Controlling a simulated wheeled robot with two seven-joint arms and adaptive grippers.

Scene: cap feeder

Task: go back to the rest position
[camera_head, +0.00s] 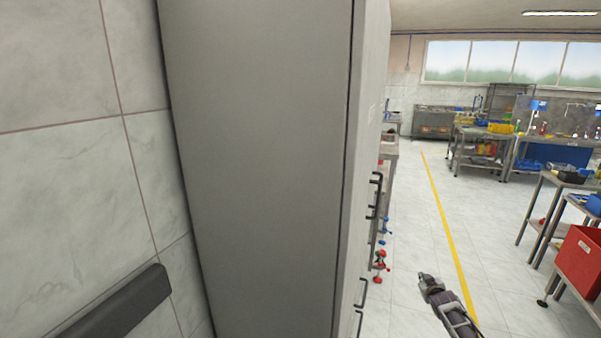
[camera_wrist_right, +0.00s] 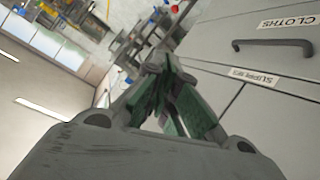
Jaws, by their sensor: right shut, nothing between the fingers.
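My right gripper (camera_head: 428,282) shows low in the head view, right of the tall grey cabinet (camera_head: 260,170), with bare floor around it. In the right wrist view my right gripper (camera_wrist_right: 168,66) has its fingers drawn together, with nothing held between them. The labelled cabinet fronts (camera_wrist_right: 275,100) are to the right of the fingers there, and the picture is tilted. My left gripper is in neither view.
The cabinet fills the middle of the head view, with dark handles (camera_head: 376,195) on its right side. A tiled wall (camera_head: 60,150) is at left. A red bin (camera_head: 580,260) sits on a bench at right. Open floor with a yellow line (camera_head: 445,215) lies between.

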